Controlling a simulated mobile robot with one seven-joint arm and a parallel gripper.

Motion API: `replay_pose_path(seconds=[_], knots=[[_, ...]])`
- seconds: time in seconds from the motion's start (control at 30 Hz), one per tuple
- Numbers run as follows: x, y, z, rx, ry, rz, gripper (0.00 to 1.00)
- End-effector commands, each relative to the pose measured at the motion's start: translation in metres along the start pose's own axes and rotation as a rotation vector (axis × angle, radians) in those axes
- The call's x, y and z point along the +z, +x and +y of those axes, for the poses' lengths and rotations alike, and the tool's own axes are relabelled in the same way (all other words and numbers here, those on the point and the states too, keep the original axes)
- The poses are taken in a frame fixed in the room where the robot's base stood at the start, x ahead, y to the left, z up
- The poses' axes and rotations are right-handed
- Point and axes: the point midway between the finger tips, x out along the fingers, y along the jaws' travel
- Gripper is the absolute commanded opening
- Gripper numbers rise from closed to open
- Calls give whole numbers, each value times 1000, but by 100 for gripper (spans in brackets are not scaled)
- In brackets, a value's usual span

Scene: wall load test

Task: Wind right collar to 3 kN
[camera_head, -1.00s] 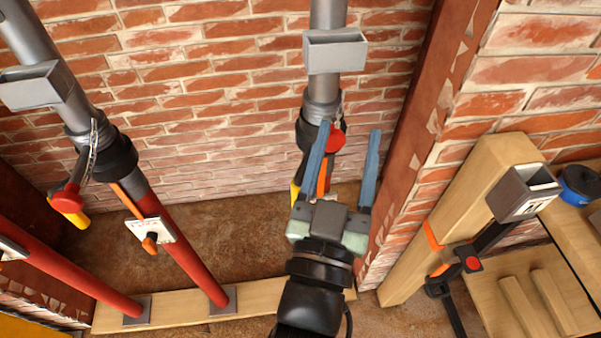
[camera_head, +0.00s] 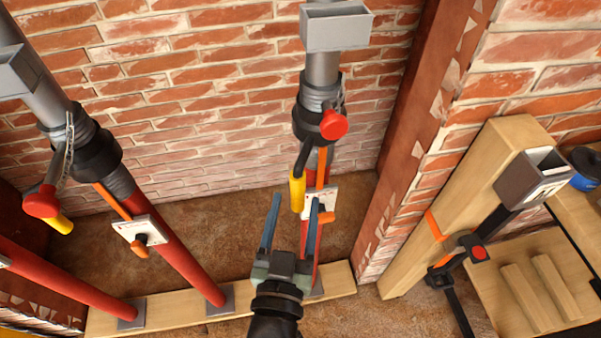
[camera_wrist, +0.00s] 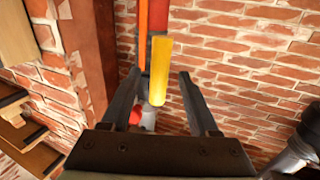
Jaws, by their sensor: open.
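The right prop stands against the brick wall, with a black collar (camera_head: 318,121) on its grey threaded tube. A crank with a yellow handle (camera_head: 297,192) hangs from the collar, and a red knob (camera_head: 333,124) sits at its side. A white gauge plate (camera_head: 320,200) with an orange knob is on the red lower tube, partly hidden by a finger. My gripper (camera_head: 295,208) is open and empty, below and in front of the yellow handle. In the wrist view the yellow handle (camera_wrist: 160,70) shows between the finger tips (camera_wrist: 157,82); contact cannot be told.
A left prop with its own collar (camera_head: 94,150) and yellow handle stands to the left. A wooden sole plate (camera_head: 178,314) runs along the floor. A timber post (camera_head: 440,215) and dark bracket (camera_head: 530,180) stand right of the reddish column (camera_head: 405,150).

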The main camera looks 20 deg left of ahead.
Motion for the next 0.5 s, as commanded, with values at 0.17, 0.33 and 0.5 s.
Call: replay_pose_path(seconds=[0.17,0.33,0.5], knots=[[-2,31,1,2,-1,3,61],[-1,53,1,2,-1,2,61],[0,65,1,2,-1,0,61]])
